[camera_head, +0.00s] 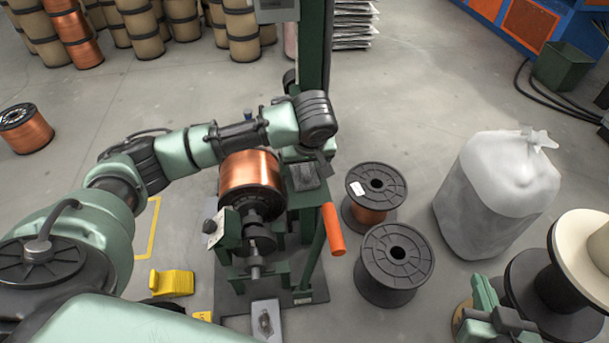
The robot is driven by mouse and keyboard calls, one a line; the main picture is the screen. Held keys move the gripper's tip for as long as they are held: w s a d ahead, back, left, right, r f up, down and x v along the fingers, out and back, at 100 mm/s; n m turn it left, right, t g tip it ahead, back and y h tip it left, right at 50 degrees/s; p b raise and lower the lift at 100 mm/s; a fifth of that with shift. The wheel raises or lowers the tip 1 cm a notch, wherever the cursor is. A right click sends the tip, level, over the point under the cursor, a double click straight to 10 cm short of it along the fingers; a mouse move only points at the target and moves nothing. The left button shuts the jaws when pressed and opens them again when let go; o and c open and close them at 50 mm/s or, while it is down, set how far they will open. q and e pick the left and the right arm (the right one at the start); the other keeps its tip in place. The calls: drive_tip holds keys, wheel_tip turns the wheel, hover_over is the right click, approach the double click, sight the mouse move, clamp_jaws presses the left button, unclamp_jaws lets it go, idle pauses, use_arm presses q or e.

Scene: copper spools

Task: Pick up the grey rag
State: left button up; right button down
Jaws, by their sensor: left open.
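A dark grey, flat patch, which looks like the grey rag (305,178), lies on a small ledge of the green winding machine, right of the mounted copper spool (250,172). My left gripper (322,164) is just above and to the right of it, pointing down. It is open, with nothing seen between its fingers; whether it touches the rag I cannot tell. My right gripper (492,322) shows at the bottom right edge, partly cut off, beside the large spools. Its jaws are not clear.
The machine's green post (314,50) rises behind the gripper, and an orange handle (333,229) sticks out in front. Two black-flanged spools (396,256) and a white sack (497,190) stand to the right. A yellow block (172,282) lies left. Open floor spreads behind the sack.

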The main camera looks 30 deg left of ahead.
sight(307, 176)
use_arm(q)
drive_tip(key=shift+f, duration=0.1)
drive_tip(key=c, duration=1.5)
use_arm(e)
drive_tip(key=shift+w+r, duration=0.1)
drive_tip(key=shift+r, duration=0.1)
use_arm(q)
drive_tip(key=shift+o, duration=0.2)
drive_tip(key=shift+d, duration=0.1)
use_arm(e)
drive_tip(key=shift+f, duration=0.1)
